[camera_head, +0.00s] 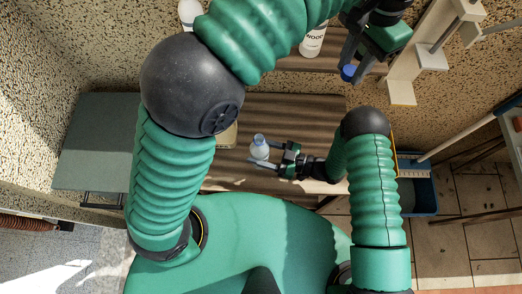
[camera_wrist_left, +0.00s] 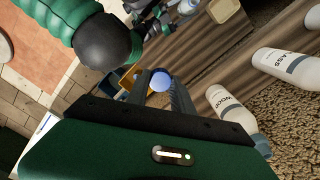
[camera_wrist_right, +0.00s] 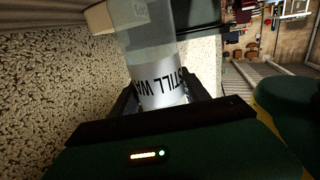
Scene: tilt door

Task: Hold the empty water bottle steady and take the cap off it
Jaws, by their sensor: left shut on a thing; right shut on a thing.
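The clear water bottle (camera_head: 259,150) is above the brown wooden surface in the head view, its pale neck end showing no blue cap. My right gripper (camera_head: 268,160) is shut around its body. In the right wrist view the bottle (camera_wrist_right: 160,65), with a white "STILL WA…" label, sits between the fingers. The blue cap (camera_head: 348,72) is apart from the bottle, up and to the right of it. My left gripper (camera_head: 351,62) is shut on the cap, which also shows between the fingertips in the left wrist view (camera_wrist_left: 161,82).
A blue bin (camera_head: 418,192) is on the floor at right. A grey-green cabinet (camera_head: 95,140) is at left. Wooden surface (camera_head: 290,110) is bare behind the bottle.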

